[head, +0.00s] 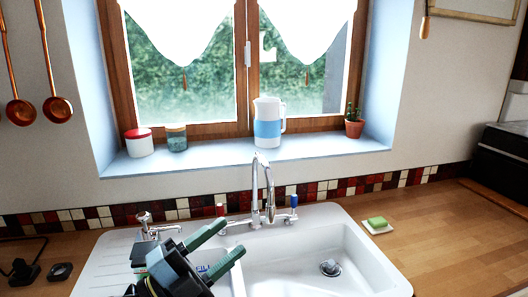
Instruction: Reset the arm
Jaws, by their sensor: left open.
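My left gripper (222,249) is at the lower middle, above the left part of the white sink (290,258). Its two green-tipped fingers are spread apart and point up and to the right. I see nothing between them. It hides part of the drainboard and the sink's divider behind it. My right gripper is not in view.
A chrome faucet (264,190) with red and blue handles stands behind the basin. A green soap on a white dish (378,229) lies on the wooden counter (450,240) at right. The windowsill holds a white-and-blue pitcher (268,125), jars (139,145) and a potted plant (354,128).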

